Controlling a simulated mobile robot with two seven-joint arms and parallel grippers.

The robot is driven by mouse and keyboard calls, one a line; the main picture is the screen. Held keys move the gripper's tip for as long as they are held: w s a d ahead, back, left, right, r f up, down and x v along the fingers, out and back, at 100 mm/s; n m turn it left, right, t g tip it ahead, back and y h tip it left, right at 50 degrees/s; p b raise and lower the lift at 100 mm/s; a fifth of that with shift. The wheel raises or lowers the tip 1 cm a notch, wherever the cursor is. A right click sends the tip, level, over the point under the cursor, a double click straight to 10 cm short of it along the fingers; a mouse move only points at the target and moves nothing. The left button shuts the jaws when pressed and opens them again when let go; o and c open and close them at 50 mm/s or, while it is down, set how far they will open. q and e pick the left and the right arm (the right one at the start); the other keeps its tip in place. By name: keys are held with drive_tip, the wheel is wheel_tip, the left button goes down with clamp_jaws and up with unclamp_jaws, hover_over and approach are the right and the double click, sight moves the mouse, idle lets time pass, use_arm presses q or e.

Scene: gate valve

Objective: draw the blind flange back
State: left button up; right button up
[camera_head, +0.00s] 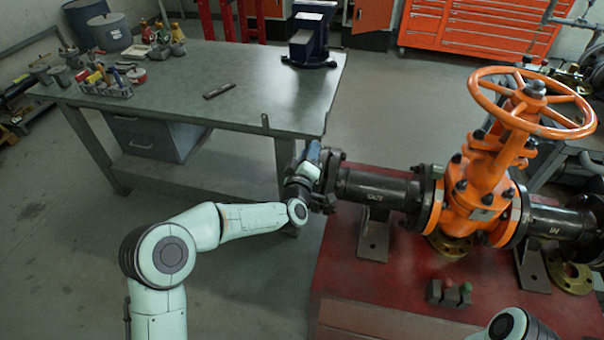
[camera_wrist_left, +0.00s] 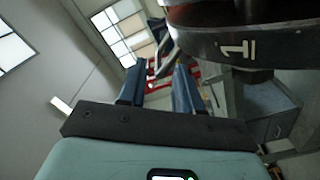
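The blind flange (camera_head: 329,178) is a dark bolted disc at the left end of the black pipe (camera_head: 375,189) marked OUT. Whether a gap lies between it and the pipe's own flange is too small to tell. In the left wrist view a dark round flange edge (camera_wrist_left: 235,45) marked "1" fills the upper right. My left gripper (camera_head: 312,152) is right beside the flange, on its left; contact cannot be made out. In the left wrist view its two blue fingers (camera_wrist_left: 158,88) stand apart with nothing between them. My right gripper is out of view.
An orange gate valve (camera_head: 478,190) with a handwheel (camera_head: 532,103) stands right of the pipe, above a red bench (camera_head: 335,262). A grey workbench (camera_head: 240,75) with a vise (camera_head: 308,35) and tools stands behind my left arm. The floor at left is clear.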

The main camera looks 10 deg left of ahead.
use_arm(q)
drive_tip(key=s, duration=1)
drive_tip(key=shift+b, duration=0.35)
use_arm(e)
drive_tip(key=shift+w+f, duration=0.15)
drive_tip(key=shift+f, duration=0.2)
use_arm(q)
drive_tip(key=shift+s, duration=0.1)
